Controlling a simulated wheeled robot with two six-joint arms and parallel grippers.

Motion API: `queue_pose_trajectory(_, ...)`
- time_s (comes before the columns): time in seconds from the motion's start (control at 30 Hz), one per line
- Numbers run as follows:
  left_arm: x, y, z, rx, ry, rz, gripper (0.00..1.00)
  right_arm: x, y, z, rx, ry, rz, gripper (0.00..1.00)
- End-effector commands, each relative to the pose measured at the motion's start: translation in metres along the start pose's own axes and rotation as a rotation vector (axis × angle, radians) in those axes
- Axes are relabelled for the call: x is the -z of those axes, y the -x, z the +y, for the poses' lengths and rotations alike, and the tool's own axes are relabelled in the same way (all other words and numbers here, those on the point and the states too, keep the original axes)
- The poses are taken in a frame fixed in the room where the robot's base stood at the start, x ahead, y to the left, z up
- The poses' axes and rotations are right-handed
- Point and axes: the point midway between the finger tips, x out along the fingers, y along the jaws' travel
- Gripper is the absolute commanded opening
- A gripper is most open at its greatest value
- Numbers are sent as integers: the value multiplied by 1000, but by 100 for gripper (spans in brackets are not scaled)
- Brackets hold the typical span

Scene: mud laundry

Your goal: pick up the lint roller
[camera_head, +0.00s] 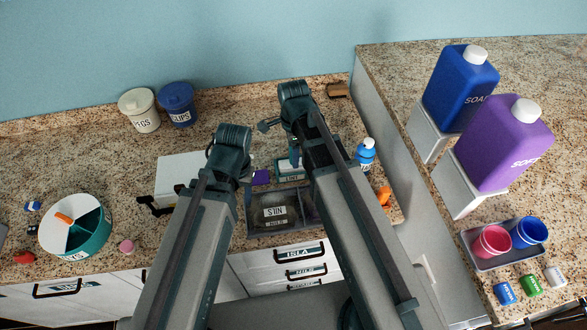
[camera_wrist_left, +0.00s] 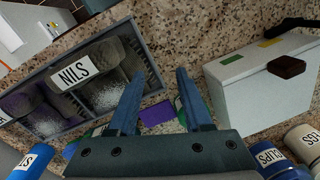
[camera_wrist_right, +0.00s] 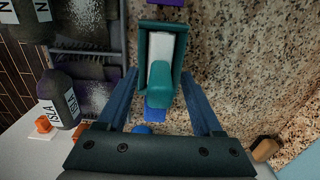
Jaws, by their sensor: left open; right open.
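What looks like the lint roller (camera_wrist_right: 162,75), with a white part and a teal part, lies in a small teal holder (camera_wrist_right: 144,45) in the right wrist view. In the head view the labelled holder (camera_head: 290,176) sits behind the compartment tray, partly hidden by my right arm. My right gripper (camera_wrist_right: 160,74) is open, its fingers on either side of the roller's near end. Contact cannot be told. A blue piece (camera_wrist_right: 154,113) shows nearer between the fingers. My left gripper (camera_wrist_left: 156,76) is open and empty, left of the holder, above the counter by a purple item (camera_wrist_left: 157,115).
A grey compartment tray (camera_head: 283,228) labelled NILS is in front. A white box (camera_head: 178,168) stands at left, a blue bottle (camera_head: 365,155) at right. Two lidded tubs (camera_head: 140,112) stand at the back. A raised counter (camera_head: 400,75) with soap jugs bounds the right.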

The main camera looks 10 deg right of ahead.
Motion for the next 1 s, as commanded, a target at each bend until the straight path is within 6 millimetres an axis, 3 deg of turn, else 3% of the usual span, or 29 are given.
queue_pose_trajectory(0.07, 1, -12, 1, 0, 1, 0, 50, 0, -12, 0, 0, 0, 0, 68)
queue_pose_trajectory(0.33, 1, -10, 1, 0, 1, 0, 50, 0, -10, 0, 0, 0, 0, 68)
queue_pose_trajectory(0.7, 1, -10, 1, 0, 1, 0, 50, 0, -11, 0, 0, 0, 0, 3)
queue_pose_trajectory(1.0, 1, -10, 1, 0, 1, 0, 50, 0, -10, 0, 0, 0, 0, 0)
